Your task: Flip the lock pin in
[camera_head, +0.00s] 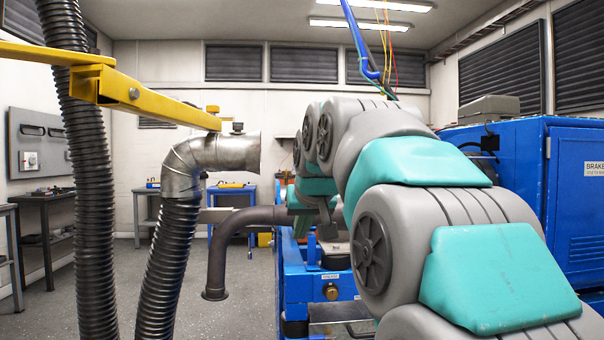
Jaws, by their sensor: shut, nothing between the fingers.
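No part shows clearly as the lock pin. A small round metal fitting (134,93) sits on the side of the yellow boom (165,108) at upper left. A round brass-coloured knob (330,291) sits on the front of the blue engine stand (297,290). My grey and teal arm reaches from lower right to the middle and hides much of the stand. My gripper (327,231) is small and dark at the arm's far end, near the right end of the dark bent pipe. It looks shut and empty, and apart from the boom.
A metal exhaust nozzle (215,155) on a black corrugated hose (170,265) hangs below the boom. The bent pipe (218,262) juts left from the stand. A blue brake cabinet (530,190) stands at right. Open floor (245,300) shows between hose and stand.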

